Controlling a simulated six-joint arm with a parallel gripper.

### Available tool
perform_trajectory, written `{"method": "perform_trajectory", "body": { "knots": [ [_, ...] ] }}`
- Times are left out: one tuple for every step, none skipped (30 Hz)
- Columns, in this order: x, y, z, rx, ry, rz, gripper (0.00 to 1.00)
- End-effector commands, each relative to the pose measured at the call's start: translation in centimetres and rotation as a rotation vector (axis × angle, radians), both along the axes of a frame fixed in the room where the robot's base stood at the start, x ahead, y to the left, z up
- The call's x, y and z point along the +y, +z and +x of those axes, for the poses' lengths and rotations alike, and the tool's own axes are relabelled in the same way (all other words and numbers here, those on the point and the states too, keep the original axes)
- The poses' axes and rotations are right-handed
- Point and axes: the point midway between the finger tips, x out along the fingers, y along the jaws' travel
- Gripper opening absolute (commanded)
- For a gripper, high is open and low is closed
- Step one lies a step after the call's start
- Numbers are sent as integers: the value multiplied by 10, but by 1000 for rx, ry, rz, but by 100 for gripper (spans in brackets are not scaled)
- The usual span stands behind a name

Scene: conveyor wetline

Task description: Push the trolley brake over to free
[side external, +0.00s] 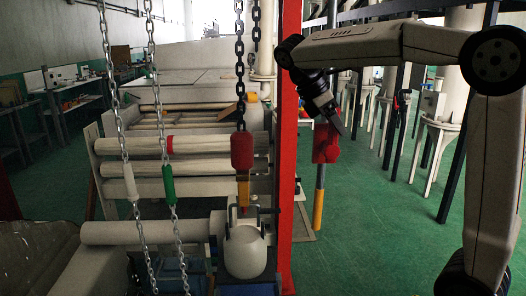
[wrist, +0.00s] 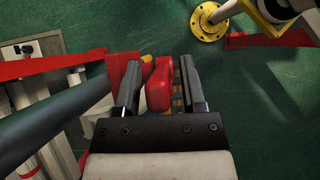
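A red fitting (side external: 325,145) sits on an upright grey and yellow pole, right of the red column; it may be the trolley brake, but no label shows. My gripper (side external: 336,122) comes down to it from the upper left, with its fingertips in front of or beside the fitting. In the wrist view a rounded red handle (wrist: 160,86) lies between the two dark fingers of my gripper (wrist: 160,80), with a narrow gap on each side. A flat red part (wrist: 121,70) shows beside the left finger. Whether a finger touches the handle is hard to tell.
A tall red column (side external: 289,150) stands just left of the fitting. Chains with a white grip (side external: 130,183), a green grip (side external: 169,190) and a red block (side external: 242,151) hang further left, before rollers. Green floor (side external: 370,225) is open at right.

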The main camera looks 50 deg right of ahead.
Motion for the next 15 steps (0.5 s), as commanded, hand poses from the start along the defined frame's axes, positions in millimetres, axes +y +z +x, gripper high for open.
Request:
{"method": "perform_trajectory", "body": {
  "knots": [
    [0,0,0,-1,0,1,59],
    [0,0,0,-1,0,1,59],
    [0,0,0,0,0,2,59],
    [0,0,0,0,0,2,59],
    [0,0,0,0,0,2,59],
    [0,0,0,0,0,2,59],
    [0,-1,0,0,0,2,59],
    [0,-1,0,0,0,2,59],
    [0,0,0,0,0,2,59],
    [0,0,0,0,0,2,59],
    [0,0,0,0,0,2,59],
    [1,0,1,0,0,2,59],
    [1,1,1,0,0,2,59],
    [1,2,2,-2,1,3,59],
    [2,3,2,-2,1,3,59]
  ]
}}
